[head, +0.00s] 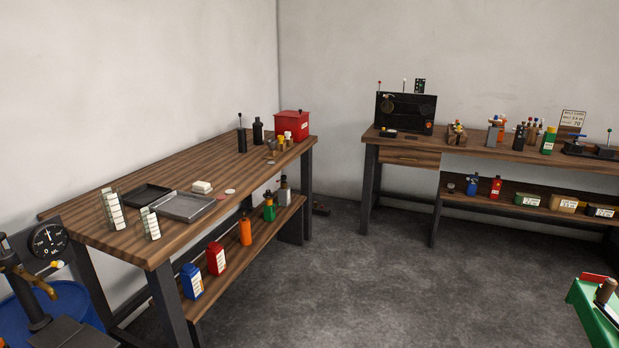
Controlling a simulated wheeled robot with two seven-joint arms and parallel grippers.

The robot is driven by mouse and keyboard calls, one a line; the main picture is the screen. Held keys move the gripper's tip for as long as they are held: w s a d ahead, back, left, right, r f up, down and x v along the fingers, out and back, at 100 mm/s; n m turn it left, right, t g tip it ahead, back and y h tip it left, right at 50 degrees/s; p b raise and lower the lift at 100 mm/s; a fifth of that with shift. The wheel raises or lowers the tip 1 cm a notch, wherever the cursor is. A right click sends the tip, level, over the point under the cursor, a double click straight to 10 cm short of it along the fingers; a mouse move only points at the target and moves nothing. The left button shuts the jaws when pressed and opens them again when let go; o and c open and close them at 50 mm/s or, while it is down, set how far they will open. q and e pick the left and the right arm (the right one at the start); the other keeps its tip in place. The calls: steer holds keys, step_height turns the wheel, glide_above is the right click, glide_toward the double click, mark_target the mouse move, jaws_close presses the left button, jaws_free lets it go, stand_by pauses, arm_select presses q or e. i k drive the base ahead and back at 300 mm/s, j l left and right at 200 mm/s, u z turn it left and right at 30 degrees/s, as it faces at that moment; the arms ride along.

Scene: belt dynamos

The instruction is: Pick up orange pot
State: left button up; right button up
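An orange pot (245,231), bottle-shaped with a narrow dark top, stands upright on the lower shelf (228,262) of the left workbench. A red container (216,258) stands nearer along the same shelf, and a green bottle (269,208) stands farther along it. Neither of my grippers shows in the head view, so their distance from the pot cannot be seen.
The left workbench top (185,163) holds grey trays (185,207), white stacks and a red box (291,125). A blue container (191,281) stands on its lower shelf. Another workbench (480,149) lines the back wall. A green object (592,315) stands right. The middle floor is clear.

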mark_target(245, 232)
steer(key=i+l+z, duration=0.3)
steer(key=i, duration=0.6)
steer(key=i+j+z, duration=0.15)
steer(key=i+z, duration=0.15)
steer(key=i, duration=0.65)
